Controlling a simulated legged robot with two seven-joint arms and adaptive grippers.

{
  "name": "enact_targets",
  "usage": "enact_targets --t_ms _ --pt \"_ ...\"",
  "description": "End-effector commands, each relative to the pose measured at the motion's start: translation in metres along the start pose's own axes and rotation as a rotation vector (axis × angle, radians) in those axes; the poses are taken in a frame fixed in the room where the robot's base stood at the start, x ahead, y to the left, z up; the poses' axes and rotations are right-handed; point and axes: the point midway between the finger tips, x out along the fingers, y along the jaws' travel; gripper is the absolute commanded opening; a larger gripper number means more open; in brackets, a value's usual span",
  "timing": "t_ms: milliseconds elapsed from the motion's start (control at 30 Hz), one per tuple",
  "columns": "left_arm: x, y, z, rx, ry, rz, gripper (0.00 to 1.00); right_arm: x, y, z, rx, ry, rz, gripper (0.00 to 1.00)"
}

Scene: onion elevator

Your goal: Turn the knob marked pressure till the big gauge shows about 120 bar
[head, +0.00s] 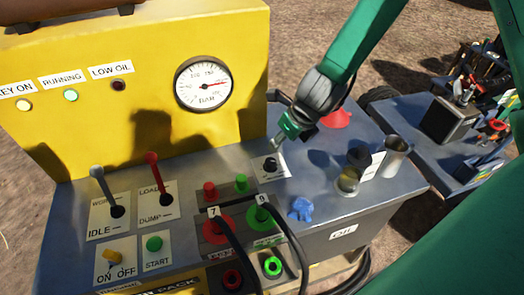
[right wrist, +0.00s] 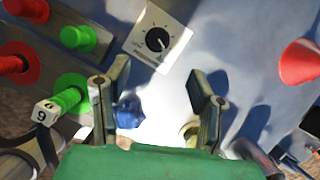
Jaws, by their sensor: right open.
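The pressure knob (head: 270,165) is a small black dial on a white plate on the grey deck. The big round gauge (head: 203,84), marked BAR, is on the yellow panel. Its needle points to the right; I cannot read the figure. My right gripper (head: 283,138) hangs just above and behind the knob, apart from it. In the right wrist view it (right wrist: 160,75) is open and empty. My left gripper is not in view.
Red and green hose couplings (head: 262,213) with black hoses stand left of and in front of the knob. Levers (head: 152,180) stand farther left. A blue object (head: 301,208), a metal cup (head: 396,157) and a red cone (head: 336,118) are to the right.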

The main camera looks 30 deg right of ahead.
Motion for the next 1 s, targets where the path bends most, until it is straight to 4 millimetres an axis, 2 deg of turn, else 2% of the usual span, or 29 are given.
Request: enact_targets --t_ms 167,400,600,800,1000 --pt "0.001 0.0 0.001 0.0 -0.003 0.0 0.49 0.02 0.0 -0.002 0.001 0.004 0.0 0.51" --pt "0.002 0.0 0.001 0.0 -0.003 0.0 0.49 0.074 0.0 0.0 -0.002 0.007 -0.001 0.51" --pt "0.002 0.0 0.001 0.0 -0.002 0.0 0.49 0.111 0.0 -0.001 -0.002 0.005 0.0 0.51" --pt "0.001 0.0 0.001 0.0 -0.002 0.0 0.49 0.133 0.0 -0.001 -0.002 0.004 0.0 0.51" --pt "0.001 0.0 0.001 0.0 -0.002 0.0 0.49 0.139 0.0 0.0 -0.002 0.003 0.0 0.51"
